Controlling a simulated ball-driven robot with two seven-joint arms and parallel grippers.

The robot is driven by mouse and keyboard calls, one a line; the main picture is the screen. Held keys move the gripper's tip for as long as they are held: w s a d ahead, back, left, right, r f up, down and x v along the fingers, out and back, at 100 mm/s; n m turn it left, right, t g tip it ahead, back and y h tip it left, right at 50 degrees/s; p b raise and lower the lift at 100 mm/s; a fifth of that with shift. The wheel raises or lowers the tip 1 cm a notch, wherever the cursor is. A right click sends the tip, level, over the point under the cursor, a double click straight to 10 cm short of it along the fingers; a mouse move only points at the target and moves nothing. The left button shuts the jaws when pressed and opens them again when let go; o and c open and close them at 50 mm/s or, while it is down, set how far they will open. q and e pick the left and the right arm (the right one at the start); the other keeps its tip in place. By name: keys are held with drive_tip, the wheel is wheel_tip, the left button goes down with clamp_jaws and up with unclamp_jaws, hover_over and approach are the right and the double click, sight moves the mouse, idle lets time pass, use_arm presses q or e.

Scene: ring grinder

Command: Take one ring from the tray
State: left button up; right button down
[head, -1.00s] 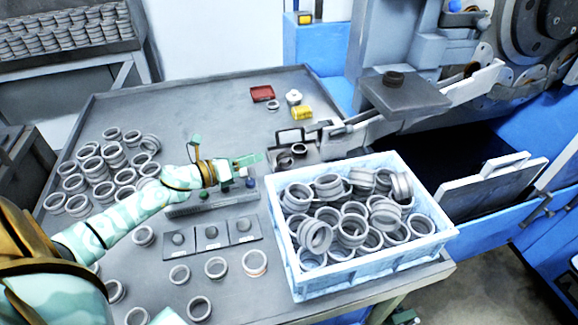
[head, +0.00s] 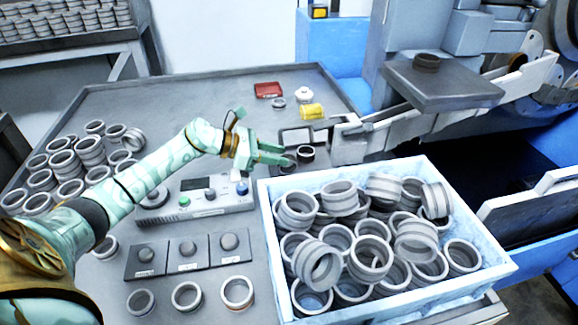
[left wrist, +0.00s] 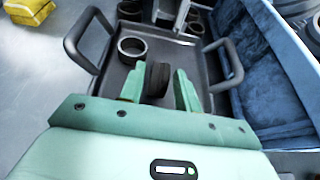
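The small dark tray (head: 330,152) with raised handles stands near the table's far right edge and holds a few rings. In the left wrist view the tray (left wrist: 104,52) has a grey ring (left wrist: 131,49) at left, a darker ring (left wrist: 158,79) nearer me, and more rings at its far end. My left gripper (head: 277,153) is at the tray's left side, pointing right. In the left wrist view its fingers (left wrist: 159,70) are apart, with the darker ring showing between them. I cannot tell whether they touch it. My right gripper is out of view.
A light-blue crate (head: 500,262) full of rings stands close to the right of my left arm. A control box (head: 225,205) and dark pads (head: 188,253) lie below it. Loose rings cover the table's left side. A machine arm reaches in at right.

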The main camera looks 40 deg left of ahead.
sight(294, 158)
use_arm(q)
drive_tip(key=b+x, duration=0.1)
drive_tip(key=x, duration=0.3)
drive_tip(key=shift+d+f+b, duration=0.15)
drive_tip(key=shift+f+b, duration=0.05)
drive_tip(key=shift+b, duration=0.15)
drive_tip(key=shift+w+d, duration=0.3)
drive_tip(key=shift+w, duration=0.05)
clamp_jaws()
